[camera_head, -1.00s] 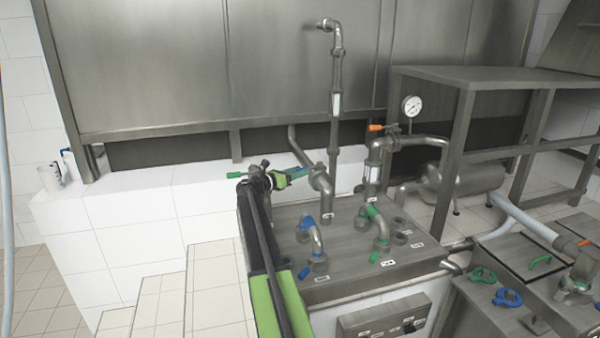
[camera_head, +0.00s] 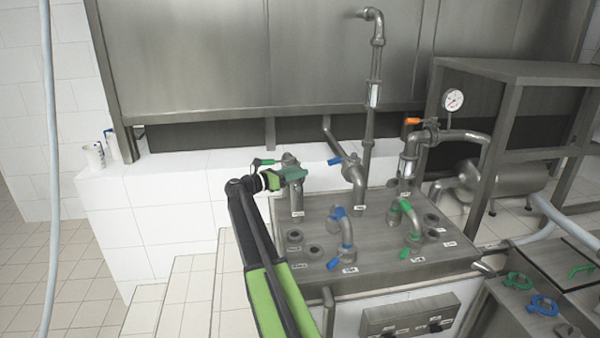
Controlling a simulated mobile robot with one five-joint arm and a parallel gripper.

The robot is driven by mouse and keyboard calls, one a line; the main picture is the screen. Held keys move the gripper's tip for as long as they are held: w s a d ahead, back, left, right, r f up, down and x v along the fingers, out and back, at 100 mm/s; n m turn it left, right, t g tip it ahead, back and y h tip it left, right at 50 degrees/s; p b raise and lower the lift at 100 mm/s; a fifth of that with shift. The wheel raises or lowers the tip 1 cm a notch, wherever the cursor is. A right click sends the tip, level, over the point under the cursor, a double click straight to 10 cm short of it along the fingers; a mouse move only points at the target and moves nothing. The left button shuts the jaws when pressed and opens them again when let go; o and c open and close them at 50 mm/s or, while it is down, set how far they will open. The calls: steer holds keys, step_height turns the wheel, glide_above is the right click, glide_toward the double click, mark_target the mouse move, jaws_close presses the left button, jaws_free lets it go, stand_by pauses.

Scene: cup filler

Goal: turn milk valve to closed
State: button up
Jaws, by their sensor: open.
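Labels on the steel valve block are too small to read, so I cannot tell which valve is the milk valve. A left pipe valve with a green handle (camera_head: 263,162) stands at the block's back left. A middle pipe valve with a blue handle (camera_head: 334,161) stands right of it. An upright pipe with an orange handle (camera_head: 412,121) is further right. My gripper (camera_head: 299,173) is open, in front of the left pipe's upper part and short of the blue handle in the picture. It partly hides the left pipe; I cannot tell whether they touch.
The steel block (camera_head: 380,245) also carries a bent pipe with blue fittings (camera_head: 346,238) and one with green fittings (camera_head: 412,230). A pressure gauge (camera_head: 453,99) is at the right. White tiled steps (camera_head: 180,290) lie left of my arm. Loose blue and green rings lie at right.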

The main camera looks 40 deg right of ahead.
steer(key=shift+d, duration=0.1)
steer(key=shift+c, duration=0.9)
steer(key=d+r+n+t+p, duration=0.1)
steer(key=d+t, duration=0.1)
steer(key=d, duration=0.2)
steer(key=s+d+r+n+t+p, duration=0.1)
steer(key=d+n+t, duration=0.1)
steer(key=d, duration=0.3)
steer(key=s+d+r+n+t+p, duration=0.1)
steer(key=d+r+t, duration=0.1)
steer(key=d+t, duration=0.2)
steer(key=shift+d+n, duration=0.3)
steer(key=shift+d, duration=0.25)
jaws_close()
steer(key=n+t+y+p, duration=0.5)
steer(key=n+t+y, duration=0.6)
steer(key=y, duration=0.4)
glide_toward(337, 162)
steer(key=b+x, duration=0.2)
steer(key=x, duration=0.4)
steer(key=shift+w+b, duration=0.35)
steer(key=shift+w, duration=0.1)
